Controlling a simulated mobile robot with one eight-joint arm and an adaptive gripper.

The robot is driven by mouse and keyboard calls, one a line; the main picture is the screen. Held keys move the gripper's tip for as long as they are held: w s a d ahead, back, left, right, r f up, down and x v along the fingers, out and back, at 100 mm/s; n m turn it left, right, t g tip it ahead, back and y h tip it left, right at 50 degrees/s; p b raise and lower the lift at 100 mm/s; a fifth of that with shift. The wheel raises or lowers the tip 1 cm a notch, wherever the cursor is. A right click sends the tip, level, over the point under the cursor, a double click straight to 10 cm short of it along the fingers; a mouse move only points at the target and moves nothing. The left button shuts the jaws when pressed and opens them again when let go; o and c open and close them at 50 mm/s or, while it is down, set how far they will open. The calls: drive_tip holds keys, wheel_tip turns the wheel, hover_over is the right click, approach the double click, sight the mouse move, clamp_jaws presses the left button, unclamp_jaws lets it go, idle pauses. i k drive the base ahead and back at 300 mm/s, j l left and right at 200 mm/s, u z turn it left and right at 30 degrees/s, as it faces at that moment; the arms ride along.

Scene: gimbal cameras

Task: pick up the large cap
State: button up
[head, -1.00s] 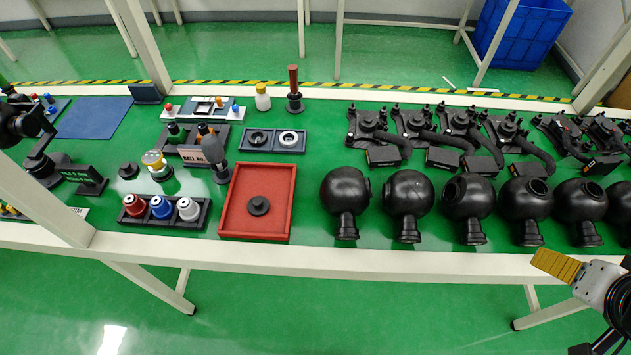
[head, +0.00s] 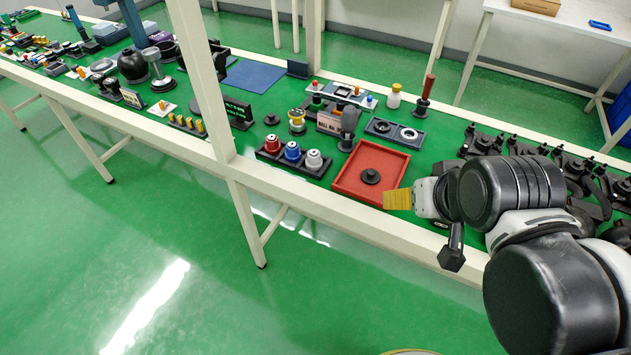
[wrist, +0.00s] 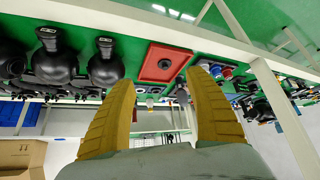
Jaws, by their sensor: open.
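A black round cap with a small raised knob (head: 370,176) lies in the red tray (head: 345,187) on the green bench. It also shows as a dark disc in the wrist view (wrist: 165,63). A smaller black cap (head: 271,119) sits on the bench farther left. My gripper (head: 390,200) is at the right front corner of the red tray, apart from the cap. In the wrist view its two yellow fingers (wrist: 160,76) are spread wide with nothing between them, and the tray shows beyond the tips.
A black rack with red, blue and white-topped pieces (head: 292,152) stands left of the tray. A dark tray with two rings (head: 394,133) lies behind it. A white post (head: 203,90) rises at the bench's front edge. Black round housings (wrist: 105,65) crowd the other side.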

sight(369, 176)
drive_tip(key=i+l+u, duration=0.15)
drive_tip(key=u, duration=0.2)
drive_tip(key=i+l+u, duration=0.2)
drive_tip(key=u, duration=0.2)
drive_tip(key=i, duration=0.05)
